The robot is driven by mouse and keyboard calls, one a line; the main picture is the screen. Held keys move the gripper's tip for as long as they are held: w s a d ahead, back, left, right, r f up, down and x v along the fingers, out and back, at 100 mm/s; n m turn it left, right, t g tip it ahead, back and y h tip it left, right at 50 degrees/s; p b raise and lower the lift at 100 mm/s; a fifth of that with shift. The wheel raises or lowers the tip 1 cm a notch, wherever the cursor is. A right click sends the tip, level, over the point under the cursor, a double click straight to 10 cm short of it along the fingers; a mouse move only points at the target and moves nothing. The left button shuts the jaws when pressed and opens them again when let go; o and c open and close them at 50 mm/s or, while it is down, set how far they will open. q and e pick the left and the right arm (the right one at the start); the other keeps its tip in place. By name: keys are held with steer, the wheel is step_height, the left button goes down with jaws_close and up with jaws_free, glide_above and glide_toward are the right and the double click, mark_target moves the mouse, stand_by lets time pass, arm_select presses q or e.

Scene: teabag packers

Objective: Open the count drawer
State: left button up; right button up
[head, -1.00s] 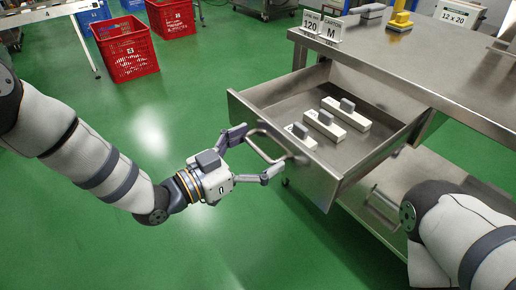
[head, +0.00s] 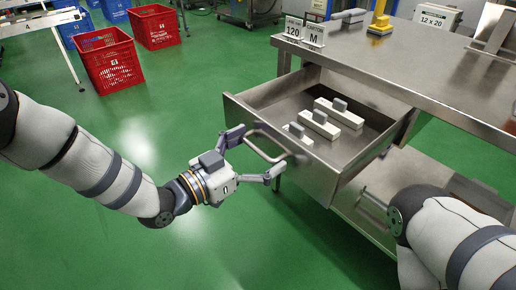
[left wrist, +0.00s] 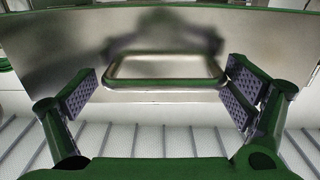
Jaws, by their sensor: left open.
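The count drawer (head: 314,182) is a steel drawer under the steel table. It stands pulled well out, with its inside showing. Its bar handle (head: 266,147) is on the front face; the handle also shows in the left wrist view (left wrist: 165,84). My left gripper (head: 259,151) is at the handle, its fingers open and spread towards the two ends of the bar. In the left wrist view the padded fingers stand left and right of the handle; I cannot tell whether they touch it. My right arm (head: 445,235) enters at the lower right; its gripper is out of view.
White blocks with grey knobs (head: 340,115) lie in the drawer. The table (head: 400,70) carries signs (head: 304,32) and a yellow-based tool (head: 380,26). A lower shelf (head: 415,170) is underneath. Red crates (head: 108,62) stand back left. The green floor before the drawer is clear.

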arm_select(q)
steer(key=v, duration=1.2)
